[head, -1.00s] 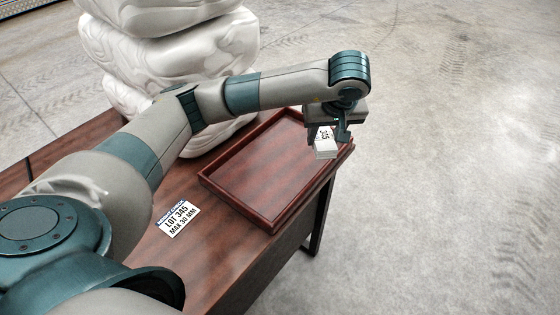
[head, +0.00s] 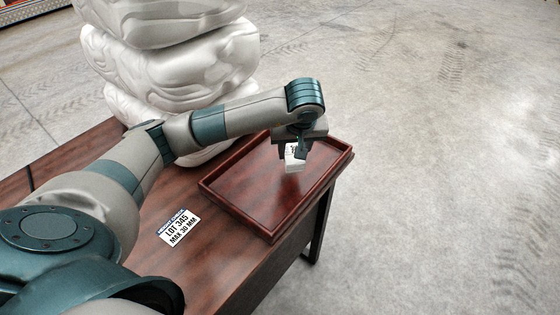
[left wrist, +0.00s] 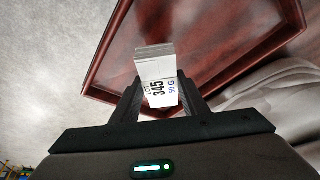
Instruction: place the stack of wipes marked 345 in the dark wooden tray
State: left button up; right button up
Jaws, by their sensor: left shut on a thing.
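The white stack of wipes (head: 294,163) is held in my left gripper (head: 296,150), over the inside of the dark wooden tray (head: 222,203). In the left wrist view the stack (left wrist: 156,68) shows its label with 345, between the two fingers of the left gripper (left wrist: 157,98). The tray's rim (left wrist: 108,50) and floor lie beyond the stack there. I cannot tell if the stack touches the tray floor. My right gripper is not in view.
A tall white sculpted pile (head: 175,60) stands behind the arm. Open concrete floor (head: 450,170) lies to the right.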

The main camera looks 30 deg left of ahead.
pick_arm(q)
jog(key=a, duration=0.1)
jog(key=a+f, duration=0.2)
jog(key=a, duration=0.1)
jog(key=shift+s+f+p, duration=0.2)
jog(key=shift+s+p, duration=0.1)
jog(key=shift+s, duration=0.05)
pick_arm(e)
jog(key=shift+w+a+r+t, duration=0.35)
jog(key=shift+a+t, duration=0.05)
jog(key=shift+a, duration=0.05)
pick_arm(q)
jog(key=shift+f, duration=0.55)
jog(key=shift+f+p, duration=0.5)
jog(key=shift+f, duration=0.95)
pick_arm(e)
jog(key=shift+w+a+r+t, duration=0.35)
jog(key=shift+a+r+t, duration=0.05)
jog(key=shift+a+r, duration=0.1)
pick_arm(q)
jog(key=shift+f, duration=0.15)
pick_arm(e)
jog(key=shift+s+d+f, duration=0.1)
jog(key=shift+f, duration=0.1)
pick_arm(q)
jog(key=o, duration=1.2)
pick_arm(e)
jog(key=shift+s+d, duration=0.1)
